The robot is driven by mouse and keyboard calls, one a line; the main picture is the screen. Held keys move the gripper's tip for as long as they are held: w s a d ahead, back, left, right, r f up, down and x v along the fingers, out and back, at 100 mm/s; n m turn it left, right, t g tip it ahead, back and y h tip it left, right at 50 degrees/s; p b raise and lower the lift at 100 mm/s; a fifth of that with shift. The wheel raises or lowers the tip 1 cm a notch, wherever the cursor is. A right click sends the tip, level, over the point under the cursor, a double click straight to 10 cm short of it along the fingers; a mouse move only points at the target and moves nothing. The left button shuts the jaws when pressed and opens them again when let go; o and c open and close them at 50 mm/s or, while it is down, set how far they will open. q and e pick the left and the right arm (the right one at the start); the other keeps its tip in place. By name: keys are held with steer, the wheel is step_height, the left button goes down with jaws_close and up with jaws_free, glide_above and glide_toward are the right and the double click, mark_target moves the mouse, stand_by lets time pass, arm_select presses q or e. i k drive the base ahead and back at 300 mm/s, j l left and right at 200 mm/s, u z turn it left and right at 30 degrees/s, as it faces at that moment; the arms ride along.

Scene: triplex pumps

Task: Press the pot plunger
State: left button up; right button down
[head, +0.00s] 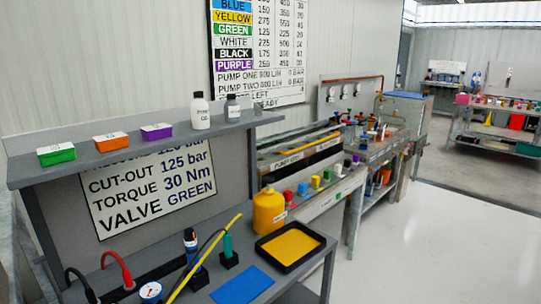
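I cannot make out a pot plunger for certain in the head view. A yellow rounded container (269,212) with a narrower top and a small label stands at the right part of the near bench. It may be the pot, but I cannot tell. No gripper touches it. Neither my left nor my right gripper is in view.
The near bench holds a black-rimmed tray (318,249) with a yellow inside, a blue mat (243,285), a gauge (150,292) and upright tools. Its shelf (110,155) carries coloured boxes and bottles. A cluttered pump bench (345,190) stands beyond. White floor (440,245) is clear at right.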

mark_target(268, 180)
steer(key=i+l+u, duration=0.2)
steer(key=i+l, duration=0.6)
steer(key=i, duration=0.15)
